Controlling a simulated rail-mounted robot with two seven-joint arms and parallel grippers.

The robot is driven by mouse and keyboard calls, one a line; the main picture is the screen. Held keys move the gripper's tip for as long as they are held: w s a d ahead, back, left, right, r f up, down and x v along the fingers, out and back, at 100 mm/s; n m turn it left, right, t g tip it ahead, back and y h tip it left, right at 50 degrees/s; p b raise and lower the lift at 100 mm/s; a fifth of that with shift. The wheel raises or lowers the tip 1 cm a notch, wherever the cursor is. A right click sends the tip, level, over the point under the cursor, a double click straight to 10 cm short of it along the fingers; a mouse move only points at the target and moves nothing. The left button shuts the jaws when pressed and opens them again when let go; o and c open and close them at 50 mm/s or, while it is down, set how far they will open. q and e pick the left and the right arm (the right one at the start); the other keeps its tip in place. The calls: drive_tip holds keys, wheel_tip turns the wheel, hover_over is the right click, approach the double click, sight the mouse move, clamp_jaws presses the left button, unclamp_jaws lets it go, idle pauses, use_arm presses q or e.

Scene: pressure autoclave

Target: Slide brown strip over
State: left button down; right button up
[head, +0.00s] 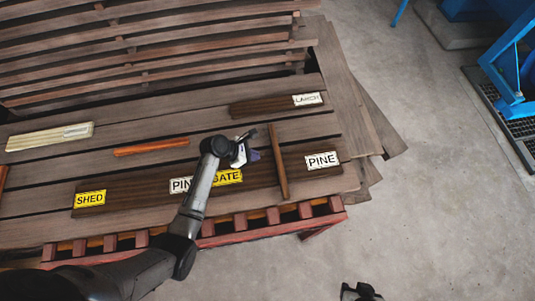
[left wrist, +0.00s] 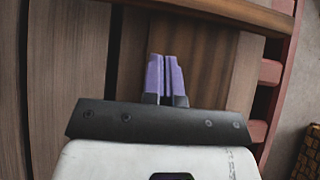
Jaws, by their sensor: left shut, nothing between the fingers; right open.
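A narrow brown strip (head: 279,162) lies across a long dark board (head: 130,191), which carries SHED, PINE and GATE labels. The strip also crosses the top of the left wrist view (left wrist: 225,10). My left gripper (head: 252,156) has purple fingertips and is just left of the strip, over the board. In the left wrist view its fingers (left wrist: 166,76) are shut together with nothing between them, and a gap shows between them and the strip. My arm hides part of the left PINE label. My right gripper (head: 360,292) is open at the bottom edge, away from the boards, only partly visible.
An orange-brown strip (head: 151,147) and a cream strip (head: 49,136) lie to the left. A dark LARCH board (head: 277,104) lies behind. A PINE label (head: 322,160) is right of the brown strip.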

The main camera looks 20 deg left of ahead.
sight(274, 156)
use_arm(q)
drive_tip(key=w+d, duration=0.1)
drive_tip(key=w+d+f, duration=0.1)
drive_tip(key=d, duration=0.1)
drive_tip(key=shift+w+d+f, duration=0.1)
drive_tip(key=shift+w+d, duration=0.35)
drive_tip(key=shift+d, duration=0.2)
use_arm(e)
drive_tip(key=shift+d+r, duration=0.15)
drive_tip(key=shift+r, duration=0.05)
